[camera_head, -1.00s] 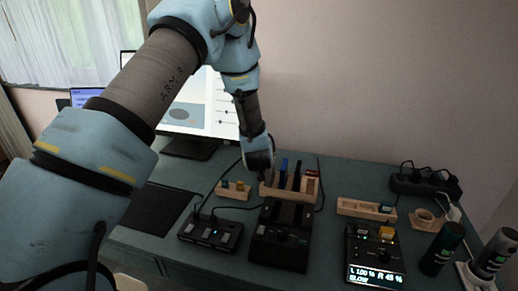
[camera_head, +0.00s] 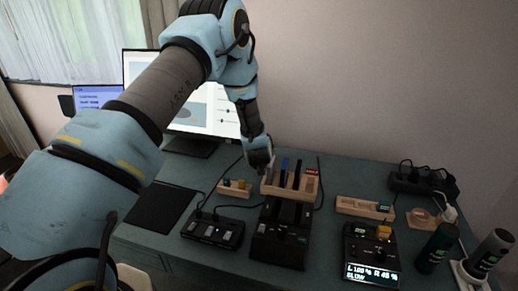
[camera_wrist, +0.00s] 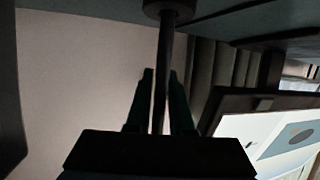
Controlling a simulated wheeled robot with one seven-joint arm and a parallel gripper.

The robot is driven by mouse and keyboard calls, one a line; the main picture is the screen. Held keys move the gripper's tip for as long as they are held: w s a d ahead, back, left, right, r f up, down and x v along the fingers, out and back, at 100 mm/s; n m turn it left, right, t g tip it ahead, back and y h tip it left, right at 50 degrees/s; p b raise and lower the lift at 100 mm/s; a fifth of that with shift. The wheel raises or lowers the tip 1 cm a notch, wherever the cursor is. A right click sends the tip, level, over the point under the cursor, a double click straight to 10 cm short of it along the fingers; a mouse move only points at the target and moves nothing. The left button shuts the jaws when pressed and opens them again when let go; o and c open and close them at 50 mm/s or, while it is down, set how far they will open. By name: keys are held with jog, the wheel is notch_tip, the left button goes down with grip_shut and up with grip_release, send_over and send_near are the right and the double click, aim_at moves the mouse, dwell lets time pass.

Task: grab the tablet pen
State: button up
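A thin dark upright rod (camera_wrist: 164,55), which looks like the tablet pen, runs between my gripper's fingers (camera_wrist: 159,85) in the wrist view. Its far end meets a dark round piece at the top edge. The fingers are close on either side of it. Pale slivers show beside the rod lower down, and contact at the tips is unclear. In the head view my gripper (camera_head: 260,162) points down by the left end of a wooden holder (camera_head: 306,195). The holder bears a blue upright item (camera_head: 284,165) and a black one (camera_head: 297,172). The fingertips are too small to read there.
A monitor (camera_head: 210,110) stands behind my arm. Black control boxes (camera_head: 213,230) (camera_head: 280,240) sit in front of the holder. A small wooden block (camera_head: 234,188) is to its left, a wooden tray (camera_head: 362,208) to its right. Dark bottles (camera_head: 438,248) stand far right.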

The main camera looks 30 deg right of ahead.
grip_shut()
dwell(0.3)
